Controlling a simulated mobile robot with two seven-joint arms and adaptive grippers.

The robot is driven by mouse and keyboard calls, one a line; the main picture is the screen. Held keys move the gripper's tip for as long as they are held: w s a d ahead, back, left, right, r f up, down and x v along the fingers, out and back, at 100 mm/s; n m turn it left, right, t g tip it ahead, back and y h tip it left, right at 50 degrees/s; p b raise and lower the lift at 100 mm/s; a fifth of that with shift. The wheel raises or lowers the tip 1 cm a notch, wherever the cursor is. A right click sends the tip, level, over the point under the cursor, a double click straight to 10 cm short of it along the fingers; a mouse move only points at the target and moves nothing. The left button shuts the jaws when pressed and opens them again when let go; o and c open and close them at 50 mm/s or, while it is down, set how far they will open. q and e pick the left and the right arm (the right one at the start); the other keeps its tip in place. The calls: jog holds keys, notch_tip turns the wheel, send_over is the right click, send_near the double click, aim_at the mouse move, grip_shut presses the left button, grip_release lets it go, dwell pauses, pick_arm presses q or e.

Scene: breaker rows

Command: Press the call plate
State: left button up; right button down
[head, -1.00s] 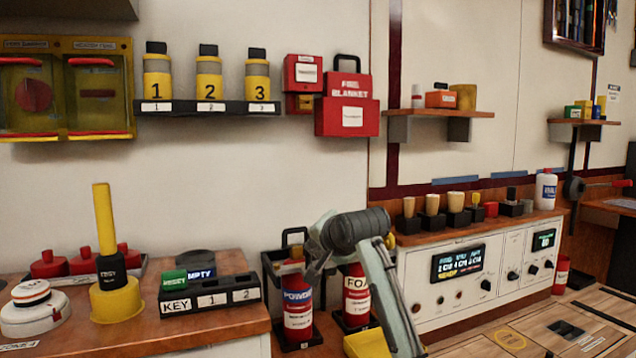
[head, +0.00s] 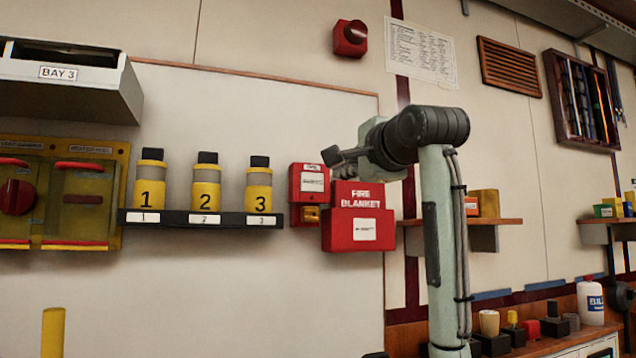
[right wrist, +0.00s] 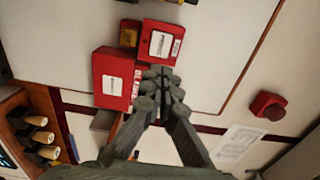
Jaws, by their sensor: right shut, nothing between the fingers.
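A small red wall box (head: 309,182) with a white label and a small amber plate (head: 310,214) below it hangs left of the fire blanket box; this looks like the call unit, but its lettering is too small to read. In the right wrist view the red box (right wrist: 162,42) and amber plate (right wrist: 129,36) lie beyond the fingers. My right gripper (head: 332,156) is shut and empty, in front of the wall near the red box's upper right. Its fingers (right wrist: 162,76) show together in the right wrist view. Contact cannot be told. My left gripper is out of view.
The red fire blanket box (head: 357,225) hangs just right of the call unit. A black shelf (head: 200,220) with several numbered yellow canisters is to the left. A red wall knob (head: 350,38) is above. A wooden shelf (head: 505,222) is to the right.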

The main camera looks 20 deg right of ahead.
jog(key=shift+w, duration=0.15)
jog(key=p, duration=0.2)
send_near(313, 183)
jog(key=w, duration=0.2)
jog(key=w+p, duration=0.1)
jog(key=w, duration=0.3)
jog(key=shift+w+a+r, duration=0.1)
jog(key=shift+w, duration=0.35)
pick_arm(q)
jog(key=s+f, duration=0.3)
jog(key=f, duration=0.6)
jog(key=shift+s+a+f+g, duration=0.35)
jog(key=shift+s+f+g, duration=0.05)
pick_arm(e)
jog(key=shift+s, duration=0.1)
